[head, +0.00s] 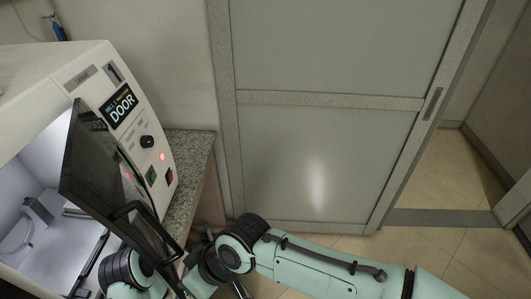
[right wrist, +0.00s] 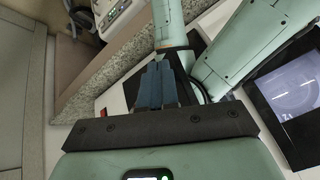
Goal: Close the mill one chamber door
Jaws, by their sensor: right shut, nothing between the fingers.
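Mill one (head: 85,72) is the white machine at the left of the head view, labelled "DOOR" on its front. Its chamber door (head: 92,165) is a dark panel with a black bar handle (head: 128,210). The door stands open, swung out, and the lit chamber (head: 45,225) shows beside it. My right arm reaches in from the right below the door; its gripper is not clear in the head view. In the right wrist view, my right gripper (right wrist: 165,88) has its fingers together and empty. A dark panel with a window shows to their right; contact cannot be told. My left gripper is not in view.
A granite counter (head: 190,165) runs beside the mill. A control panel with a knob (head: 147,142) and lit buttons is on the mill's front. A framed sliding door (head: 325,160) stands behind, and the tiled floor (head: 445,245) at right is clear.

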